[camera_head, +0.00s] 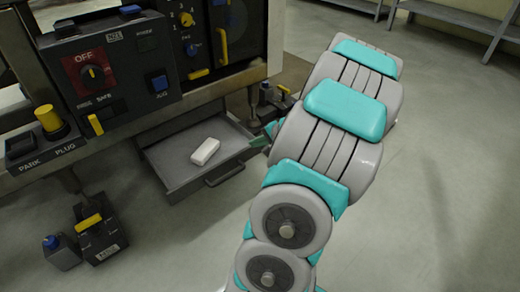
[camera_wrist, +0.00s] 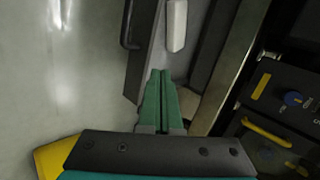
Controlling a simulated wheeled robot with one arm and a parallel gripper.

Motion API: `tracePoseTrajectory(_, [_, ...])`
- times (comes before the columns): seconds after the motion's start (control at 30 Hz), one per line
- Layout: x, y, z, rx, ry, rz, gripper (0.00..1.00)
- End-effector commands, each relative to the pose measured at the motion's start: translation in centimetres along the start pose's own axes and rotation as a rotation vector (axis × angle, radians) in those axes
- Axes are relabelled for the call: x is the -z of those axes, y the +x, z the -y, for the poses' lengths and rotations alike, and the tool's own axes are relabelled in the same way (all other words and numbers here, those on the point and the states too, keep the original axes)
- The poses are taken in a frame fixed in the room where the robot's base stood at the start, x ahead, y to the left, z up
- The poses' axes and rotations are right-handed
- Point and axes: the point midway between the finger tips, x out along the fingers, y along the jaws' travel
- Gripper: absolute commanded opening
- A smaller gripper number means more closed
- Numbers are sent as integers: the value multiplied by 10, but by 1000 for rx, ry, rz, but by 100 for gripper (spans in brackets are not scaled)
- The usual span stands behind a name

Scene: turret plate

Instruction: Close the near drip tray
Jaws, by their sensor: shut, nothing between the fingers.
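A grey drip tray (camera_head: 172,172) is pulled out below the machine, low over the floor. It has a dark handle (camera_head: 225,175) on its front and holds a white block (camera_head: 205,151). In the wrist view the tray (camera_wrist: 148,62), its handle (camera_wrist: 128,25) and the white block (camera_wrist: 177,25) show at the top. My gripper (camera_head: 262,142) is at the right side of the tray, mostly hidden behind my arm. In the wrist view its green fingers (camera_wrist: 160,78) are together and empty, with the tips over or against the tray's side; I cannot tell whether they touch.
A black box with a yellow top (camera_head: 98,228) and a smaller grey box (camera_head: 60,252) stand on the floor at left. The floor before the tray is clear.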

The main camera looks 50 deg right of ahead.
Motion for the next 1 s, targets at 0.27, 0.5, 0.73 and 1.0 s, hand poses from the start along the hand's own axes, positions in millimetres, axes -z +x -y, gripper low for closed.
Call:
tracePoseTrajectory(0.27, [65,-13,-69,-10,152,-144,0])
tracePoseTrajectory(0.5, [69,11,-73,-13,157,-145,0])
tracePoseTrajectory(0.73, [75,56,-74,-13,156,-143,0])
tracePoseTrajectory(1.0, [83,96,-62,-11,151,-145,0])
